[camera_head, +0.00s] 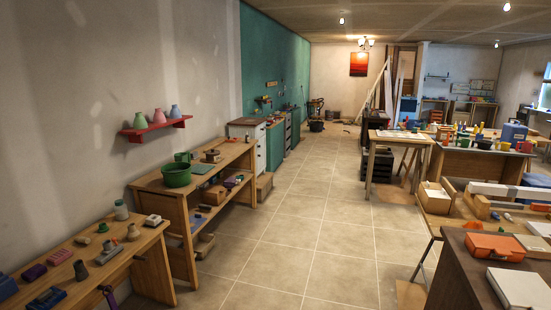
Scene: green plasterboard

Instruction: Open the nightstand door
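No piece is plainly a nightstand at this distance. A small white cabinet (260,148) with a brownish top stands against the left wall, beyond the wooden workbench, and may be it. Its front faces the aisle and looks closed, but door edges and handle are too small to tell. A green-fronted cabinet (275,146) stands right behind it. A dark drawer unit (379,164) stands across the aisle under a table. My gripper is not in view.
A wooden workbench (197,193) with a green pot (176,175) and a nearer bench (75,262) line the left wall. Tables with tools and an orange case (495,246) stand at right. The tiled aisle (310,215) between them is clear.

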